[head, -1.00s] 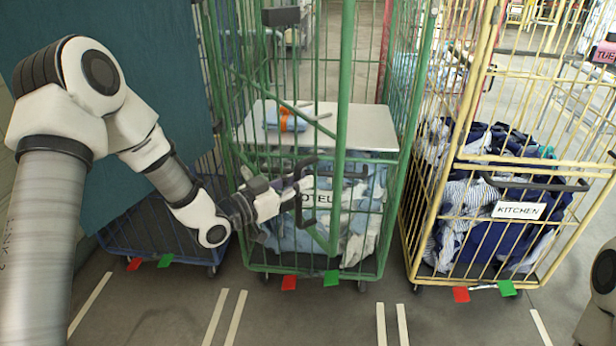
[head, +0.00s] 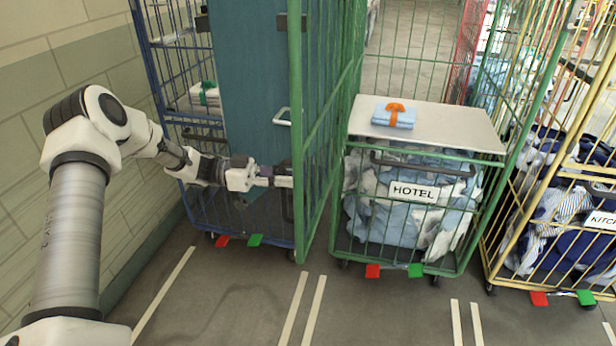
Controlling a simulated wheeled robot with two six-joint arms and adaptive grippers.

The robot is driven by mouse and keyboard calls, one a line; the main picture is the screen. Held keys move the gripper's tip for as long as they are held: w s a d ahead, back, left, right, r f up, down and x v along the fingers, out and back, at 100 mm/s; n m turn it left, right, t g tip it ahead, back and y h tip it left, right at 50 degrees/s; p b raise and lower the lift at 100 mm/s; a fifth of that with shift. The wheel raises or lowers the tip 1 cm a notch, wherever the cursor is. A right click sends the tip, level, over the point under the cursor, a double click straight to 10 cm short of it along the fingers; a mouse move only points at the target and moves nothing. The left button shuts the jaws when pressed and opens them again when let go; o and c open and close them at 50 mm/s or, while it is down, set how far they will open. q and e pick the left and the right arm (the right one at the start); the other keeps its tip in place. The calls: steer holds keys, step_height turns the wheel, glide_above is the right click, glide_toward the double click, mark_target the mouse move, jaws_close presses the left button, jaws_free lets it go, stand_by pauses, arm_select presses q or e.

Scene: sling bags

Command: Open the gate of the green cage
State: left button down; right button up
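The green cage (head: 468,258) stands in the middle right, with a HOTEL sign (head: 413,192) on its low front section. Its tall green barred gate (head: 310,130) stands swung out to the left, seen nearly edge-on, leaving the upper front open. My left gripper (head: 283,178) reaches from the left to the gate's free edge, near a dark handle (head: 288,206). Its fingertips are partly hidden, so I cannot tell whether they close on anything. My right gripper is out of view.
A blue cage (head: 205,228) with a teal panel (head: 250,80) stands left, behind the gate. A yellow cage (head: 500,240) stands right. Inside the green cage, a white shelf (head: 450,133) bears a folded blue bundle (head: 394,116) above laundry. Marked floor lies clear in front.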

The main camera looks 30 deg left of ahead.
arm_select(q)
steer(key=a, duration=0.4)
steer(key=shift+s+a, duration=0.3)
steer(key=shift+a, duration=0.05)
steer(key=c, duration=1.1)
jaws_free()
steer(key=v, duration=1.2)
steer(key=shift+d, duration=0.1)
